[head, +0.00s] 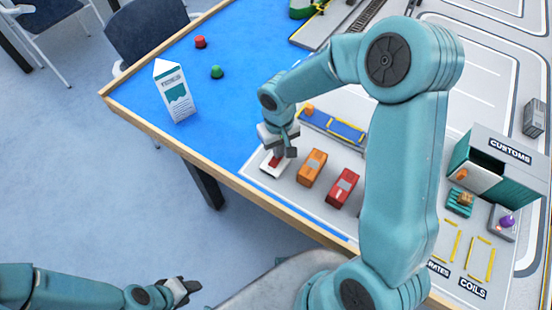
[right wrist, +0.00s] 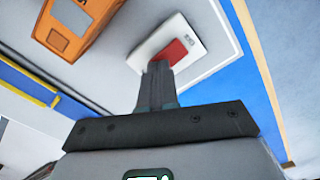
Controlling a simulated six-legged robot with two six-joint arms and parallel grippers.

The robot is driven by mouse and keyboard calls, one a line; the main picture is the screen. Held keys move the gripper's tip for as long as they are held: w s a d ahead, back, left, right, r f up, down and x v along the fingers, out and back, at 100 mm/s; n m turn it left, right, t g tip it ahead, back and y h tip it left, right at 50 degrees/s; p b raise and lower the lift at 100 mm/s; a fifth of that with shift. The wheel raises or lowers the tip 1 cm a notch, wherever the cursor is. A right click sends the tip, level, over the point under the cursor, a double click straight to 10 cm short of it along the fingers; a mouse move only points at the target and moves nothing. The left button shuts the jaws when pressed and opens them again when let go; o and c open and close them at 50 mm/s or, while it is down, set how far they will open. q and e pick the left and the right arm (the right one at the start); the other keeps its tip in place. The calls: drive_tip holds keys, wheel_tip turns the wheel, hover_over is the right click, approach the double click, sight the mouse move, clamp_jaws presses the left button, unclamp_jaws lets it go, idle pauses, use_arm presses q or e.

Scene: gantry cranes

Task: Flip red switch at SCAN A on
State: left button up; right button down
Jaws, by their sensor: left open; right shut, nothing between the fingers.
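The switch is a white plate (head: 264,169) with a red rocker, lying on the grey board near the table's front edge. In the right wrist view the plate (right wrist: 190,36) and its red rocker (right wrist: 172,52) show just beyond my fingertips. My right gripper (head: 279,155) is shut and empty, pointing down over the switch and hiding part of it. Its fingertips (right wrist: 158,66) are at the rocker's edge; I cannot tell whether they touch. No SCAN A label is readable. My left gripper (head: 184,290) is open and empty, low in front of the table.
An orange truck (head: 312,167) and a red truck (head: 343,187) stand right of the switch. A CUSTOMS shed (head: 505,150) is at right.

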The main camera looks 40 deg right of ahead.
drive_tip(key=shift+f+b, duration=0.3)
drive_tip(key=shift+f, duration=0.05)
drive_tip(key=shift+r, duration=0.1)
drive_tip(key=shift+r+p, duration=2.45)
drive_tip(key=shift+r, duration=1.1)
drive_tip(key=shift+f, duration=0.1)
drive_tip(key=shift+s, duration=0.15)
